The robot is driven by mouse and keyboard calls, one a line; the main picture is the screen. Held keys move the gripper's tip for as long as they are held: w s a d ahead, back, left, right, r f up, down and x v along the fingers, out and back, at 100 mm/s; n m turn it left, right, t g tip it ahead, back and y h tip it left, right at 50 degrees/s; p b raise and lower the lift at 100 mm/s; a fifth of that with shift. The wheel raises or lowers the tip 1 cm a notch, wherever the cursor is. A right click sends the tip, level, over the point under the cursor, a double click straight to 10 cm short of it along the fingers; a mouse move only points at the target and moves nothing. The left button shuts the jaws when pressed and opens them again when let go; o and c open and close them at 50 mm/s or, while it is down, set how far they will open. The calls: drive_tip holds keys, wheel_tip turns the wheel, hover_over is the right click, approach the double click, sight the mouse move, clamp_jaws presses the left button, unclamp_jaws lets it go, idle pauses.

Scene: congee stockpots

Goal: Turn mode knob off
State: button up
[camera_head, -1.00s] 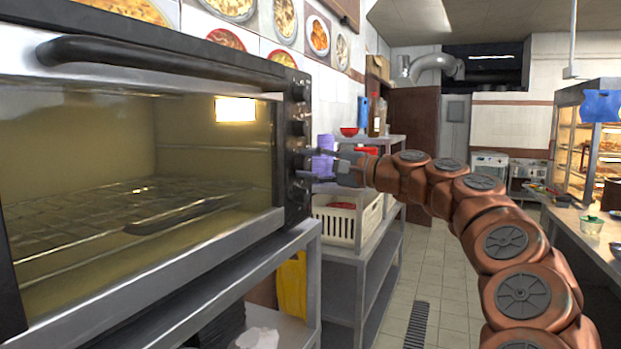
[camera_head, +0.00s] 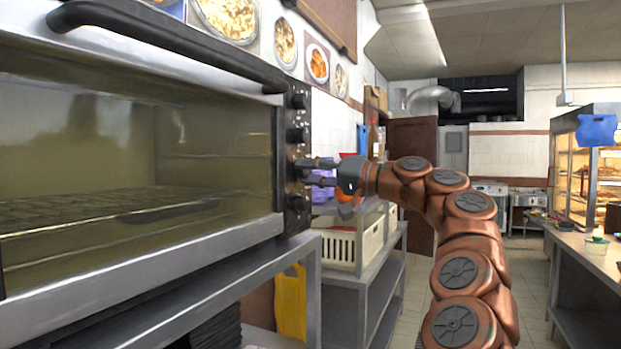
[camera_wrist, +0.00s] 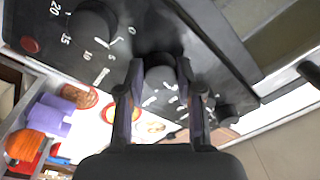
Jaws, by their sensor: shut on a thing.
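The black toaster oven (camera_head: 140,225) fills the left of the head view, with its glass door shut and its inside unlit. Its knobs run down a dark panel (camera_head: 292,150) at its right edge. My gripper (camera_head: 302,172) reaches this panel from the right, at the second knob from the bottom. In the wrist view, my gripper (camera_wrist: 161,82) has its two fingers on either side of a round black knob (camera_wrist: 160,72), shut on it. The fingers hide part of the markings around this knob, so its setting cannot be read.
A numbered timer knob (camera_wrist: 97,22) and a red indicator (camera_wrist: 30,44) lie beside the held knob, another knob (camera_wrist: 228,112) on its other side. A metal shelf with a white basket (camera_head: 340,245) stands right of the oven. The aisle floor (camera_head: 415,285) is clear.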

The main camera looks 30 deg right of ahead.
drive_tip(key=shift+n, duration=1.2)
drive_tip(key=o, duration=1.2)
drive_tip(key=shift+c, duration=0.2)
drive_tip(key=shift+d, duration=0.1)
drive_tip(key=r+v, duration=0.1)
drive_tip(key=v, duration=1)
drive_tip(key=shift+s+d+f, duration=0.3)
drive_tip(key=shift+s+f, duration=0.05)
drive_tip(key=shift+f, duration=0.2)
drive_tip(key=shift+d, duration=0.1)
